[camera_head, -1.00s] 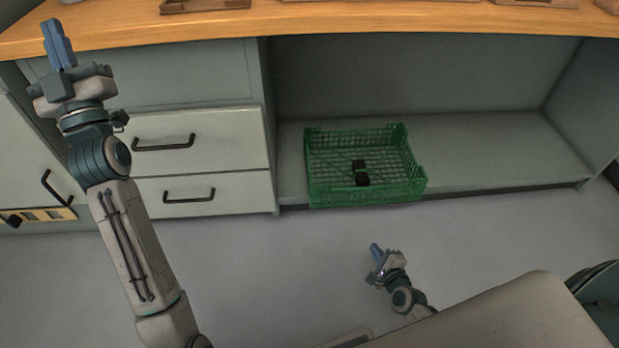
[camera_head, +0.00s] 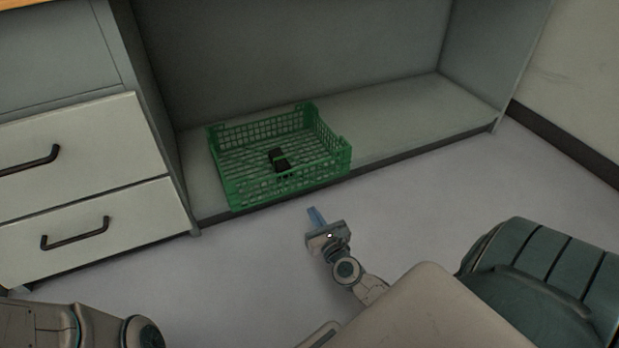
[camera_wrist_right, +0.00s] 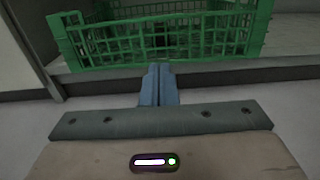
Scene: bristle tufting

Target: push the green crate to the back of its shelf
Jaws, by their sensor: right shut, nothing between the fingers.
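The green crate (camera_head: 335,160) is an open lattice box on the low shelf (camera_head: 400,115) under the bench. Its front side lies along the shelf's front edge, with some shelf behind it. Two small black items (camera_head: 280,162) lie in it. My right gripper (camera_head: 316,217) is shut and empty, low in front of the crate and apart from it in the head view. In the right wrist view the blue fingers (camera_wrist_right: 158,86) are together and point at the crate's front wall (camera_wrist_right: 205,40). My left gripper is out of view; only part of that arm shows at bottom left.
Drawers with black handles (camera_head: 75,233) stand left of the shelf, and an upright panel (camera_head: 160,110) bounds the shelf close to the crate's left side. The shelf right of the crate is bare. The grey floor (camera_head: 430,205) in front is clear.

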